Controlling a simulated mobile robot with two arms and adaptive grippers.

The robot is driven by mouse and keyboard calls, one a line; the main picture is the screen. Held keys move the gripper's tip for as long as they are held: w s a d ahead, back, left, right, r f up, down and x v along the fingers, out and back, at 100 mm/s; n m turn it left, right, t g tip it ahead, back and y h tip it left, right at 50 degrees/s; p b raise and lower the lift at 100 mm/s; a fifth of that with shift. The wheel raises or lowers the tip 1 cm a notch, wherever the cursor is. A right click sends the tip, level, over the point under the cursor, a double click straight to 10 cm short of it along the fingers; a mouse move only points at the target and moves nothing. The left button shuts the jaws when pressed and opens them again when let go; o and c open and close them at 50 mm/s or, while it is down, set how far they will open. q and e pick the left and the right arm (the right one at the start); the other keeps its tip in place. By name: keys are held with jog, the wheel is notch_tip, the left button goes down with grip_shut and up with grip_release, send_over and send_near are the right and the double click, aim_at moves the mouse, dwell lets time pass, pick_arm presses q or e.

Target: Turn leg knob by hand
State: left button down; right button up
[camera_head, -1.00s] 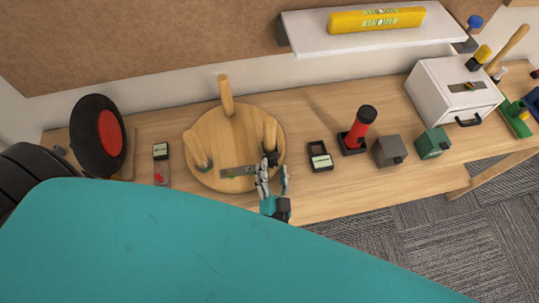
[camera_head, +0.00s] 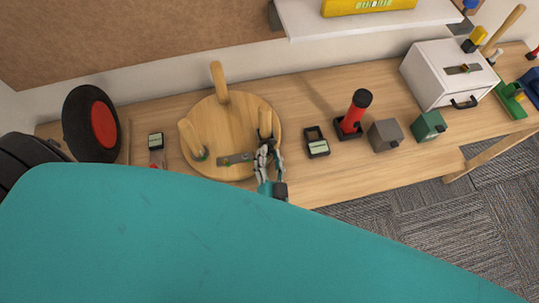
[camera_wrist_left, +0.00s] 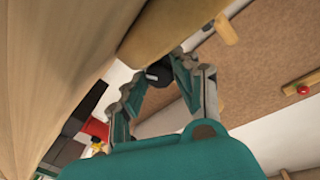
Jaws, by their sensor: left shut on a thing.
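A round wooden stool seat (camera_head: 230,113) lies legs-up on the table, with several leg posts standing on it. The right leg (camera_head: 265,122) has a dark knob at its foot, mostly hidden by my left gripper (camera_head: 265,150) in the head view. In the left wrist view, the black knob (camera_wrist_left: 158,75) sits between the fingertips of that gripper (camera_wrist_left: 160,72), which is shut on it. The left leg (camera_head: 190,138) leans and the back leg (camera_head: 219,82) stands upright. My right gripper is not in view.
A small level-like strip (camera_head: 236,158) lies on the seat. A black tray (camera_head: 316,142), a red and black post (camera_head: 355,114), a grey box (camera_head: 385,135) and a green box (camera_head: 429,126) stand to the right. A white shelf (camera_head: 300,20) overhangs the back.

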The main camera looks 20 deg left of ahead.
pick_arm(q)
jog(key=shift+n, duration=1.2)
jog(key=c, duration=1)
grip_release()
jog(key=shift+m, duration=0.3)
